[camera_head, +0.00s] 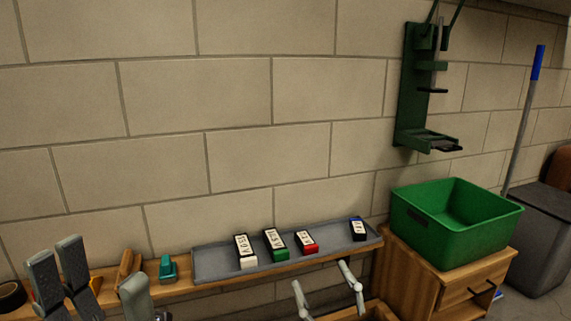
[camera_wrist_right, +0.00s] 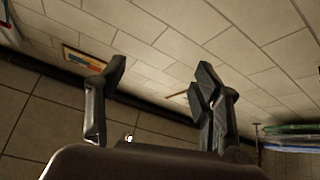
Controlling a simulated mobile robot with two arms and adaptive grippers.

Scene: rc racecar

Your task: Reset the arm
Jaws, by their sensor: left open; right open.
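My left gripper (camera_head: 60,266) is at the lower left in the head view, its grey fingers raised and apart in front of the shelf's left end. Nothing shows between them. My right gripper (camera_head: 322,276) is at the bottom, right of centre, with two thin, light fingers spread apart below the tray. In the right wrist view my right gripper (camera_wrist_right: 162,80) is open and empty, its two dark fingers wide apart. Most of both arms is out of view.
A grey tray (camera_head: 217,267) on a wooden shelf holds several labelled packs. A green bin (camera_head: 455,238) stands on a wooden cabinet (camera_head: 405,280) at right. A green holder (camera_head: 413,85) hangs on the block wall. A teal object (camera_head: 167,268) lies left of the tray.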

